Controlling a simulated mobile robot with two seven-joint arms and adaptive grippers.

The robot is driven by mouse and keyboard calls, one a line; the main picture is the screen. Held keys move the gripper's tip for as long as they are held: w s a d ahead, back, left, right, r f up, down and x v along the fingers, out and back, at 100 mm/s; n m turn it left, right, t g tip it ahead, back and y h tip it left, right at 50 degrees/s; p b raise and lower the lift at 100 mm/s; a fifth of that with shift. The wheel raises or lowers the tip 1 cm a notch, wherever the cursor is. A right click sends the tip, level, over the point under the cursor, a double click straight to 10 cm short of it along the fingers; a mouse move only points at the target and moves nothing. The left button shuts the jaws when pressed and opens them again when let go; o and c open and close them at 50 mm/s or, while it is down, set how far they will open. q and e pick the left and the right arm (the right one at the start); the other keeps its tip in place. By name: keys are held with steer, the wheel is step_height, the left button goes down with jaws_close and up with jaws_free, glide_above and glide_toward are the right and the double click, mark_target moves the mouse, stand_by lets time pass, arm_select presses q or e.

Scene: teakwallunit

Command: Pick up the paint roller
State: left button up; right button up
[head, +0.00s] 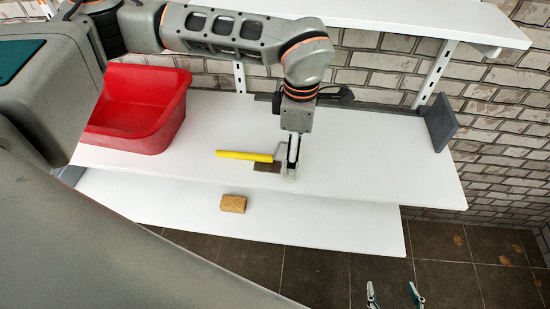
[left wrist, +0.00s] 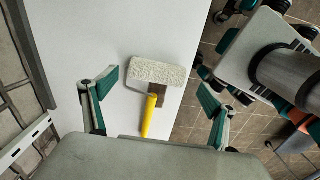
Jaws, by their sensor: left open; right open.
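The paint roller (head: 245,155) lies on the upper white shelf, its yellow handle pointing left in the head view. In the left wrist view its textured white sleeve (left wrist: 155,73) and yellow handle (left wrist: 148,118) show between the spread fingers. My left gripper (head: 292,162) points down over the sleeve end and partly hides it in the head view. It is open, with gaps on both sides of the roller in the left wrist view (left wrist: 158,83). I cannot tell its exact height above the shelf. My right gripper (head: 391,290) is open and empty at the bottom, in front of the shelves.
A small brown block (head: 267,167) lies against the roller, partly under its handle. A red tub (head: 140,110) stands left on the white shelf (head: 390,165). A tan sponge (head: 233,203) sits on the lower shelf. A grey bookend (head: 440,122) stands right; shelf between is clear.

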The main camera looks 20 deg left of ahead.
arm_select(q)
steer(key=shift+w+f, duration=0.15)
steer(key=shift+f, duration=0.85)
steer(key=shift+w+f, duration=0.1)
steer(key=shift+f, duration=0.85)
steer(key=c, duration=1.2)
steer(key=shift+c, duration=0.2)
